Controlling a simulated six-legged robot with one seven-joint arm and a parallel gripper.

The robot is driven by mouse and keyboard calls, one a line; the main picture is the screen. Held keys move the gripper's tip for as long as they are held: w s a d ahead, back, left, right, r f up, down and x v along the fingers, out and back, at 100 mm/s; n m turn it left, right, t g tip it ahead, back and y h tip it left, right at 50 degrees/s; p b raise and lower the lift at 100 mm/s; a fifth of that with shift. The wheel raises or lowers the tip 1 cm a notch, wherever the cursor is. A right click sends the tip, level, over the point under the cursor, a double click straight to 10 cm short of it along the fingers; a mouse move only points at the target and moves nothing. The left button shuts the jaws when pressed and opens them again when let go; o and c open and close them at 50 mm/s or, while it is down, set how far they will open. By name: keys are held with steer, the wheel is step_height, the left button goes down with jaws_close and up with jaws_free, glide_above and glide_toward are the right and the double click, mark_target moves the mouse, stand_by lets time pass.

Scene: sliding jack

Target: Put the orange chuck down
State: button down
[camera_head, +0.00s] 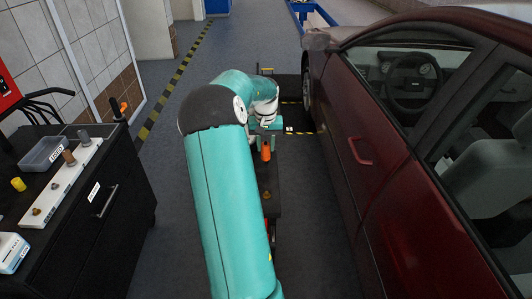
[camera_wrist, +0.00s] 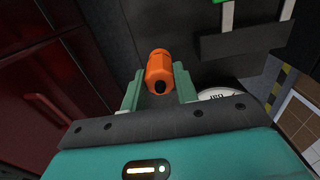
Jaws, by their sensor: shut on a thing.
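The orange chuck (camera_wrist: 160,66) is a short orange cylinder with a dark hole in its near end. It sits between the two green fingers of my gripper (camera_wrist: 159,76) in the wrist view, and the gripper is shut on it. In the head view the chuck (camera_head: 266,154) shows just below my gripper (camera_head: 265,141), over a narrow dark surface (camera_head: 269,180) beside the car. I cannot tell whether the chuck touches that surface.
A dark red car (camera_head: 385,190) stands close on the right. A black workbench (camera_head: 118,205) on the left bears a grey bin (camera_head: 42,154), a white strip with small parts (camera_head: 62,186) and a yellow piece (camera_head: 18,184). Grey floor (camera_head: 170,150) lies between bench and arm.

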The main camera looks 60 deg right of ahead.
mark_target(266, 152)
steer(key=shift+w+d+f, duration=0.25)
steer(key=shift+d+f, duration=0.5)
steer(key=shift+f, duration=1.75)
steer(key=c, duration=1.1)
jaws_free()
step_height(266, 152, up, 12)
steer(key=shift+r, duration=0.1)
